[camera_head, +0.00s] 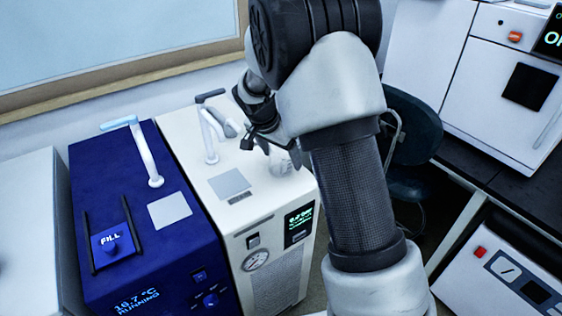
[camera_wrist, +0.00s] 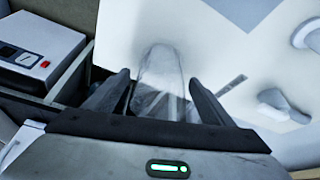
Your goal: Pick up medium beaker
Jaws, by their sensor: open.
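A clear glass beaker (camera_wrist: 161,72) stands between the two dark fingers of my gripper (camera_wrist: 158,80) in the wrist view. The fingers are apart, with a visible gap on each side of the glass. Part of the beaker's near end is hidden behind the gripper body. In the head view the beaker (camera_head: 281,160) is on top of the white machine, partly covered by my arm. My gripper (camera_head: 262,141) is just beside it there. I cannot tell the beaker's size class, as no other beaker is in view.
A dark chair (camera_head: 413,135) stands to the right. A white box-shaped instrument (camera_head: 490,275) sits at lower right.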

